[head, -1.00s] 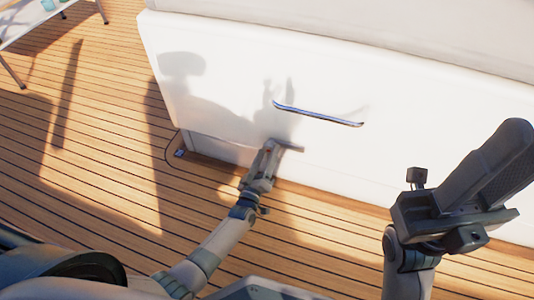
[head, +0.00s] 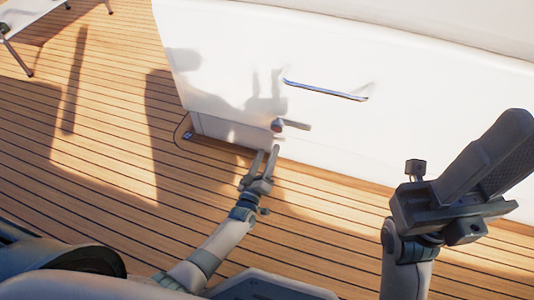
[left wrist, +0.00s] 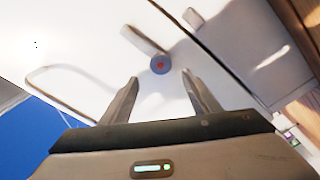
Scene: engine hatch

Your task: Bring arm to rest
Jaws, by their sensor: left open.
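My left gripper (head: 266,151) is open and empty, low in front of the white hatch panel (head: 430,130). A small latch (head: 293,125) with a red spot sits on the lower part of the panel. The left fingertips are just short of it, apart from it. In the left wrist view the latch (left wrist: 160,64) with its grey lever (left wrist: 143,41) shows ahead, between and beyond the two fingers. My right gripper (head: 465,195) is raised at the right of the head view; its jaw opening is unclear.
A long metal bar handle (head: 325,91) runs across the panel above the latch. Wooden deck planks (head: 110,190) lie clear to the left. A white table (head: 45,12) stands at the top left.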

